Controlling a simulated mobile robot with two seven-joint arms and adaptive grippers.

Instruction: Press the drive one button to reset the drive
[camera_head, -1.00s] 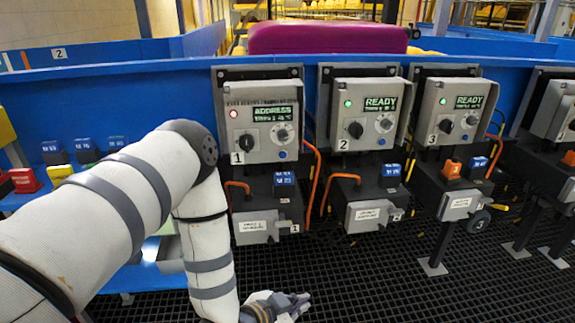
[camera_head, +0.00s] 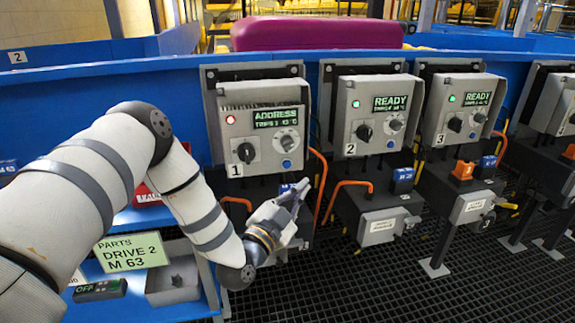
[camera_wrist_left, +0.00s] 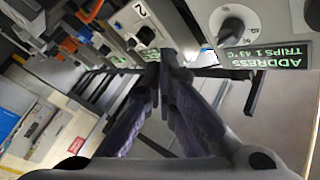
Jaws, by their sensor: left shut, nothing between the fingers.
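The drive one box (camera_head: 260,130) is a grey panel marked 1, with a lit red lamp and a display reading ADDRESS. It carries a black knob, a grey dial and a small blue button (camera_head: 286,164) low on its face. My left gripper (camera_head: 303,186) is shut and empty, just below and right of that button, apart from it in the picture; the exact gap in depth cannot be told. In the left wrist view the closed fingers (camera_wrist_left: 166,58) point past the drive one display (camera_wrist_left: 266,56), and I cannot make out the button. My right gripper is not in view.
Drive two (camera_head: 372,115) and drive three (camera_head: 462,112) stand to the right, both reading READY with green lamps. Orange cables (camera_head: 321,185) loop beside the boxes. A parts shelf with a DRIVE 2 card (camera_head: 132,252) is at lower left. A pink case (camera_head: 315,34) lies behind.

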